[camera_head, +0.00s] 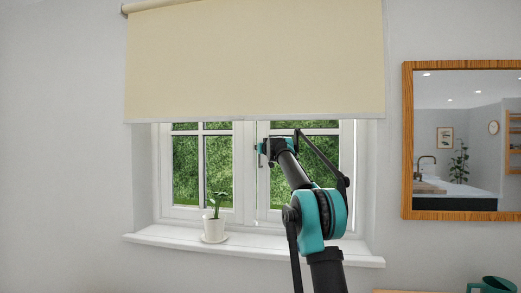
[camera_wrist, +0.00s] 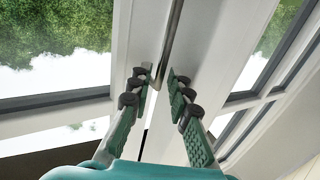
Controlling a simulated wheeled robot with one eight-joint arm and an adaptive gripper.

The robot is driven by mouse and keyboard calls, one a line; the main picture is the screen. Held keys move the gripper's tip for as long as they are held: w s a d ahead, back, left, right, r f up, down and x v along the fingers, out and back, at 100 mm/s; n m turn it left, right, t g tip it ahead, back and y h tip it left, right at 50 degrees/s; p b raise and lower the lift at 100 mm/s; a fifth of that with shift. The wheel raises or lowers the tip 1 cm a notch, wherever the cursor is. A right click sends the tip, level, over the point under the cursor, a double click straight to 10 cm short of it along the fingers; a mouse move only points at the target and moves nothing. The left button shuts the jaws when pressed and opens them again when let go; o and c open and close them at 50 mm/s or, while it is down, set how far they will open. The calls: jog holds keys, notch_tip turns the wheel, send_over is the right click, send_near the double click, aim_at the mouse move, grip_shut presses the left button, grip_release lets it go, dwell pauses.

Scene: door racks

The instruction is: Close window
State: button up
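The white two-sash window (camera_head: 246,185) sits in a wall recess. A narrow gap (camera_wrist: 147,138) shows between the sash frames in the wrist view; how far either sash stands open is hard to tell. A metal window handle (camera_wrist: 171,42) runs down along the middle frame in the wrist view. My gripper (camera_wrist: 160,72) is open, with its fingers on either side of the handle's lower end; contact is not clear. In the head view my gripper (camera_head: 262,151) is at the middle of the window, and my arm covers part of the right sash (camera_head: 333,180).
A cream roller blind (camera_head: 255,60) hangs over the window's upper part. A potted plant (camera_head: 214,228) stands on the white sill (camera_head: 170,237), left of my arm. A wood-framed mirror (camera_head: 407,140) hangs at right.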

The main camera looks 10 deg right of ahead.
jog(key=shift+c, duration=0.2)
grip_shut()
jog(key=s+a+n+y, duration=0.1)
jog(key=s+y, duration=0.1)
jog(key=s, duration=0.4)
jog(key=shift+s+n+g+y, duration=0.25)
jog(key=shift+n+g+y, duration=0.05)
jog(key=shift+n, duration=0.1)
jog(key=shift+o, duration=0.2)
grip_release()
jog(key=shift+s+a, duration=0.1)
